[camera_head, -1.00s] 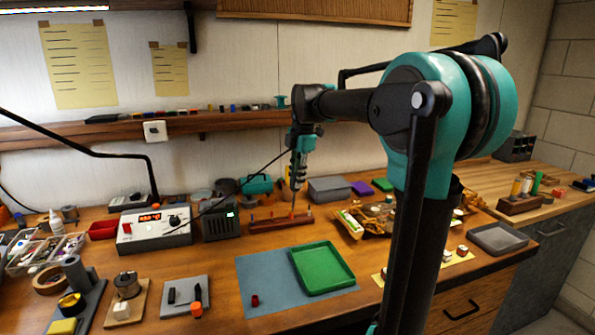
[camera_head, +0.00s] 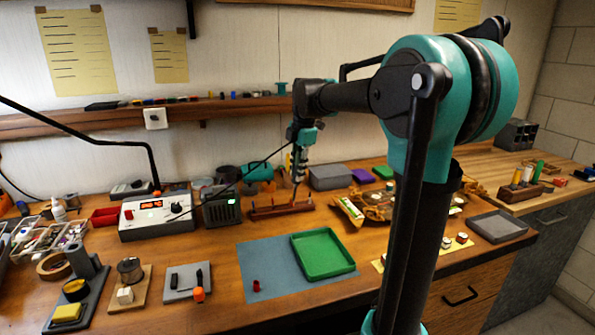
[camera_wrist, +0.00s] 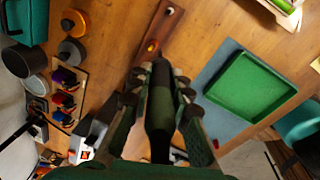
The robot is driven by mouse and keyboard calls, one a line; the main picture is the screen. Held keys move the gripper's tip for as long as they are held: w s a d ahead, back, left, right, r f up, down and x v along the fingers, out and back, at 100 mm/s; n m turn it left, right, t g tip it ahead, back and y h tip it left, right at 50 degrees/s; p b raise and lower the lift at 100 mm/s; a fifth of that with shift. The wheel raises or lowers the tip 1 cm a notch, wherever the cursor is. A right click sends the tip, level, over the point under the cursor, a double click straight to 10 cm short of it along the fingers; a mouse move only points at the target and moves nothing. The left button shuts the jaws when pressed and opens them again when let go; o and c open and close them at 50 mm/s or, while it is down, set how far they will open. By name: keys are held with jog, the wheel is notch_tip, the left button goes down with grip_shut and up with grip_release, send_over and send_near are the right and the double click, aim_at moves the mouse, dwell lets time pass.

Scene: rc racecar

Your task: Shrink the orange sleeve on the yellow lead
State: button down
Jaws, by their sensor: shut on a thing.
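My gripper (camera_head: 300,160) hangs over the back of the bench. In the wrist view my gripper (camera_wrist: 158,95) is shut on a dark cylindrical wand (camera_wrist: 160,112), its narrow end pointing away from me. A black cable runs from the wand toward the grey station. The wand's end is close to a wooden rack (camera_head: 266,211) with several small upright leads. In the wrist view a small orange spot (camera_wrist: 152,46), perhaps the sleeve, shows on the rack (camera_wrist: 167,22) just beyond the wand's end. I cannot make out the yellow lead or whether the sleeve is shrunk.
A grey station (camera_head: 150,226) with a lit red display and a dark box (camera_head: 222,210) stand left of the rack. A green tray (camera_head: 322,256) lies on a blue mat (camera_head: 262,262) in front. A shelf (camera_head: 220,106) runs behind the arm. Bare bench shows at front.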

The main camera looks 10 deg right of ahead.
aim_at(299, 151)
jog(key=shift+f, duration=0.45)
dwell(1.4)
jog(key=shift+s+d+r, duration=0.1)
jog(key=shift+s+r, duration=0.05)
jog(key=shift+r, duration=1.05)
jog(key=shift+s+a+r, duration=0.1)
jog(key=shift+s+r, duration=0.1)
jog(key=shift+r, duration=0.95)
jog(key=shift+s+d+r, duration=0.1)
jog(key=shift+s+r, duration=0.05)
jog(key=shift+r, duration=1.05)
